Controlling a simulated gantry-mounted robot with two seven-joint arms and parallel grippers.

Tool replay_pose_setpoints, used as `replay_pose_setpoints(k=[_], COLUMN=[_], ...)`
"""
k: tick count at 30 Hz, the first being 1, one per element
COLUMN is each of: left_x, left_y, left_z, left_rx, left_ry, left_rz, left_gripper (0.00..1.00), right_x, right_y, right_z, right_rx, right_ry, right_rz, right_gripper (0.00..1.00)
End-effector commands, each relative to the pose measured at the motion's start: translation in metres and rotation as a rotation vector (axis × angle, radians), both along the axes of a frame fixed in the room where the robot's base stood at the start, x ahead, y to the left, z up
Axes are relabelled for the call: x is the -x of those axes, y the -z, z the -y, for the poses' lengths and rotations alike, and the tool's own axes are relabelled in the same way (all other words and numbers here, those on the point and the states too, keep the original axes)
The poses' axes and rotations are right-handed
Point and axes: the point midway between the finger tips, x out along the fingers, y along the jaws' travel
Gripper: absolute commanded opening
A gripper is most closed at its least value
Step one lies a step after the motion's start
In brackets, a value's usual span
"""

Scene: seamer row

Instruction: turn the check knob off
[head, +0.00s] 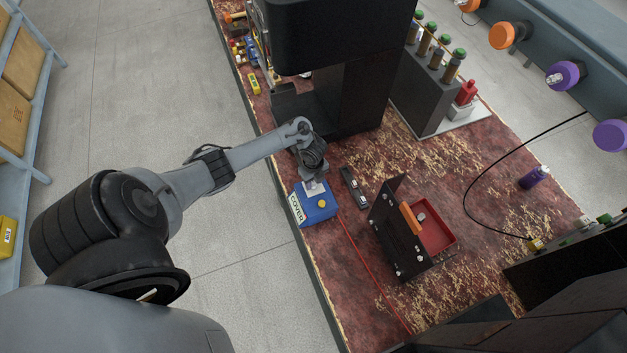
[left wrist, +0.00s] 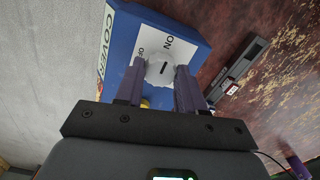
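The check knob (left wrist: 160,70) is a white round knob with a dark mark, on a white plate lettered ON and OFF. Its mark slants toward the ON side in the left wrist view. The plate is on top of a blue box (head: 318,213) with a COVER label, at the near-left edge of the bench; the box also shows in the left wrist view (left wrist: 122,40). My left gripper (left wrist: 160,72) has a finger at each side of the knob, both seeming to touch it. In the head view my gripper (head: 313,181) hides the knob. My right gripper is out of view.
A yellow button (head: 322,203) sits beside the knob on the box. A dark narrow device (head: 353,188) lies right of it, then a black panel (head: 392,232) and a red tray (head: 437,236). A tall black machine (head: 345,85) stands behind. A red cable (head: 365,260) runs forward.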

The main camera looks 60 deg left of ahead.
Motion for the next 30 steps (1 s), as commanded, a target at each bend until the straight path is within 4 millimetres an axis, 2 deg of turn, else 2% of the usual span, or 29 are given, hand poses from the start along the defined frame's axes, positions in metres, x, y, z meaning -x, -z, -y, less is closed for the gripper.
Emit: replay_pose_setpoints(k=[1,3,14,20,30], left_x=[0.000,0.000,0.000,0.000,0.000], left_y=[0.000,0.000,-0.003,-0.004,-0.004], left_z=[0.000,0.000,0.000,0.000,0.001], left_rx=[0.000,0.000,0.000,0.000,0.001], left_ry=[0.000,0.000,-0.068,-0.197,-0.511], left_rz=[0.000,0.000,-0.001,-0.002,-0.002], left_gripper=[0.14,0.08,0.08,0.08,0.08], right_x=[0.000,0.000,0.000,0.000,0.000], right_y=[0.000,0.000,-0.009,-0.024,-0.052], right_z=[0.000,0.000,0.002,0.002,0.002], right_rx=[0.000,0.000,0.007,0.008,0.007], right_ry=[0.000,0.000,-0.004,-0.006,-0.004], right_rz=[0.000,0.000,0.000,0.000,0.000], right_gripper=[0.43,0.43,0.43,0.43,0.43])
